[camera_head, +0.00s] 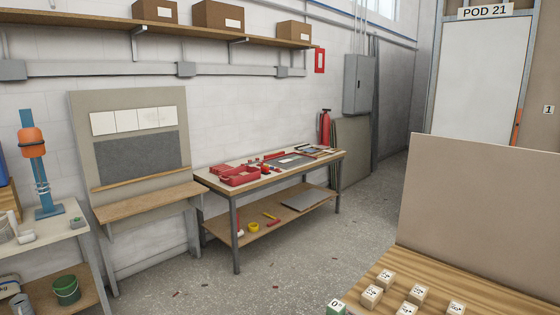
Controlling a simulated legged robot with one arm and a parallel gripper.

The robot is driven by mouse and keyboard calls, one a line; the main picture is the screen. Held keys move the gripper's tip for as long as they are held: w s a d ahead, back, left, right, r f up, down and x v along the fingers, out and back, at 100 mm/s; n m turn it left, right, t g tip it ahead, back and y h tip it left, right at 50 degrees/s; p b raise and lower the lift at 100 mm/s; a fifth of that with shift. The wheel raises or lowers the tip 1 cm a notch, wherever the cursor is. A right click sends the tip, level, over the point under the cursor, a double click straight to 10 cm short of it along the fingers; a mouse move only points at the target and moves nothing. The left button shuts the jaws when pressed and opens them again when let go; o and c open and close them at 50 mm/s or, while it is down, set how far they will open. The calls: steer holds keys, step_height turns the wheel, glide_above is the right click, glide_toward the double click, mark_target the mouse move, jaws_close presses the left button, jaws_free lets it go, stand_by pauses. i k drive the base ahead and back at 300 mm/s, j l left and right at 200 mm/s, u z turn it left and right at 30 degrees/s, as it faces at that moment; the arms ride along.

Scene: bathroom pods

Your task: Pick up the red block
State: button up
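I cannot single out a red block for sure. On the workbench by the wall lie red trays (240,176) and several small red items (266,168), too small to tell apart. At the bottom right, several cream blocks with dark markings (372,296) stand on a wooden table top (480,290). A green block with a pale marked top (336,307) sits at that table's left corner, partly cut off by the picture's lower edge. My gripper is not in view.
The workbench (215,183) has a lower shelf with a yellow roll (254,227). A tan panel (480,205) rises behind the block table. A side table with a green bucket (66,290) stands at left. The grey floor (300,255) between is open, with small scraps.

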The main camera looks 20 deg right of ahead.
mark_target(264, 170)
steer(key=i+j+u, duration=0.2)
steer(key=i, duration=0.25)
steer(key=i+j+u, duration=0.25)
steer(key=i, duration=0.25)
steer(key=i+z, duration=0.25)
steer(key=i, duration=0.2)
steer(key=i+z, duration=0.25)
steer(key=i, duration=0.2)
steer(key=i+j+z, duration=0.25)
steer(key=i, duration=0.2)
steer(key=i+j+z, duration=0.25)
steer(key=i, duration=0.15)
steer(key=i+l+z, duration=0.25)
steer(key=i+z, duration=0.15)
steer(key=i, duration=0.15)
steer(key=i+z, duration=0.4)
steer(key=i, duration=0.15)
steer(key=i+z, duration=0.4)
steer(key=i, duration=0.15)
steer(key=i+j+u, duration=0.1)
steer(key=i+u, duration=0.25)
steer(key=i+l+u, duration=0.1)
steer(key=i+u, duration=0.3)
steer(key=i, duration=0.15)
steer(key=i+l+u, duration=0.2)
steer(key=i+u, duration=0.15)
steer(key=i+l+u, duration=0.35)
steer(key=i, duration=0.2)
steer(key=i+l+u, duration=0.35)
